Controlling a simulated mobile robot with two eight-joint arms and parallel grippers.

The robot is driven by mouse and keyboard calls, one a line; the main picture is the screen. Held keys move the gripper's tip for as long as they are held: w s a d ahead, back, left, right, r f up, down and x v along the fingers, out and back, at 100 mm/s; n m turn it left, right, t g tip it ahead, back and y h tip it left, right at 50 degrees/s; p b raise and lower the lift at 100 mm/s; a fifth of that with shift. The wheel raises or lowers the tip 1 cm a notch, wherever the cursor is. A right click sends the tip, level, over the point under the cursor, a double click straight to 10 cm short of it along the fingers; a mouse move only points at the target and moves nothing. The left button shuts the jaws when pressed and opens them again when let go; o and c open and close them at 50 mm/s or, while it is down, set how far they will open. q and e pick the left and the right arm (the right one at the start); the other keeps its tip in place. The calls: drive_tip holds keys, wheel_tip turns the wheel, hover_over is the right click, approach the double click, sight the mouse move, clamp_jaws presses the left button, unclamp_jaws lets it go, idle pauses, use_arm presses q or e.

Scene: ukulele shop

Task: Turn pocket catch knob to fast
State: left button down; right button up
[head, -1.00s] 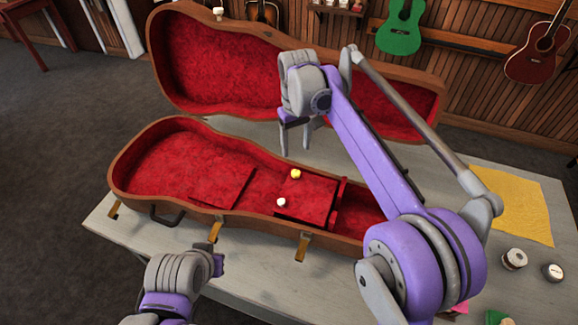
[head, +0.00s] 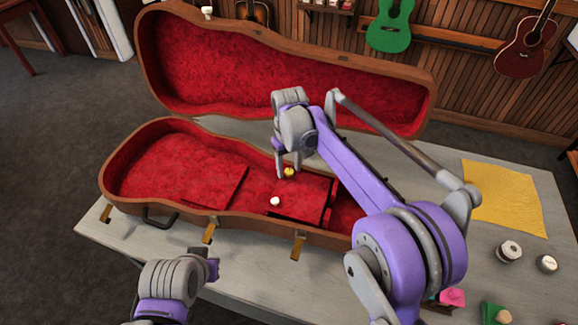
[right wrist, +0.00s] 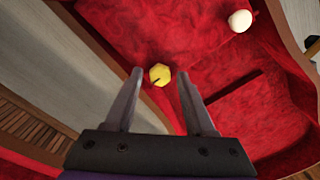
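The pocket catch knob is the small yellow knob (head: 290,172) on the red pocket lid (head: 312,190) inside the open instrument case (head: 126,208). In the right wrist view the yellow knob (right wrist: 160,75) has a dark pointer mark and lies ahead between the fingertips. My right gripper (head: 288,176) is open, its fingers pointing down close to the knob; I cannot tell whether they touch it. A white knob (head: 275,201) sits nearer the front of the lid and also shows in the right wrist view (right wrist: 240,20). My left gripper (head: 208,262) is at the front left; its finger opening is unclear.
The raised case lid (head: 220,60) stands behind the right gripper. Brass latches (head: 298,245) stick out at the case's front edge. A yellow cloth (head: 503,198) and small round containers (head: 509,251) are on the table's right side.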

clamp_jaws()
drive_tip(key=shift+m, duration=0.3)
drive_tip(key=m, duration=0.3)
drive_tip(key=shift+m, duration=0.3)
drive_tip(key=m, duration=0.4)
drive_tip(key=shift+m+b, duration=0.3)
drive_tip(key=shift+b, duration=0.1)
drive_tip(key=m, duration=0.4)
drive_tip(key=shift+m, duration=2.5)
drive_tip(key=shift+o, duration=1.1)
unclamp_jaws()
